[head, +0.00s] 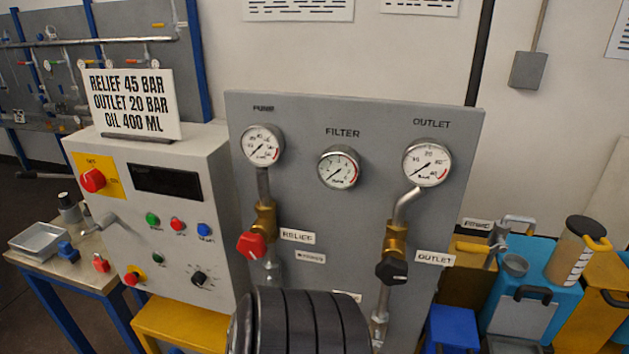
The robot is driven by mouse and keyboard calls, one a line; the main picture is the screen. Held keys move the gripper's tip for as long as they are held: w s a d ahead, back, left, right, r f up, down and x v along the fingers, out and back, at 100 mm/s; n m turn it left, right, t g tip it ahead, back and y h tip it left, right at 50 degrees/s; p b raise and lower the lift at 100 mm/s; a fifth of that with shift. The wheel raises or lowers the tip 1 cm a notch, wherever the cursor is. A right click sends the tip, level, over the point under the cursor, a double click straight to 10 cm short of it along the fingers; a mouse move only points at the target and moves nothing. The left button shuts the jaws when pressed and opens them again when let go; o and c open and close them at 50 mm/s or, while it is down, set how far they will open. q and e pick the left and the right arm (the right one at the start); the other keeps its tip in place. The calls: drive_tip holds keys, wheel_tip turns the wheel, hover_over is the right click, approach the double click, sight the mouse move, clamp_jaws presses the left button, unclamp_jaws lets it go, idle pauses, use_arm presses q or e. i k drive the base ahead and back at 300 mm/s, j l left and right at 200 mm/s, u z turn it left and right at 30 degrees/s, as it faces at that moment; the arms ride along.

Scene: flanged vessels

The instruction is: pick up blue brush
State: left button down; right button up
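I cannot make out a blue brush for certain in the head view. A small blue object (68,251) sits on the metal-topped bench at the left, but it is too small to tell what it is. Neither of my grippers shows in this view. A black ribbed rounded form at the bottom centre hides the lower part of the grey panel.
A grey gauge panel (460,130) with valves stands in the centre. A control box (215,165) with buttons is left of it. The bench (95,268) holds a metal tray (38,240). Blue and yellow containers and a jug (572,250) crowd the right.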

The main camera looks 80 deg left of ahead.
sight(68, 254)
drive_tip(key=u, duration=4.15)
drive_tip(key=z, duration=2.6)
drive_tip(key=u, duration=2.6)
drive_tip(key=i+j, duration=0.1)
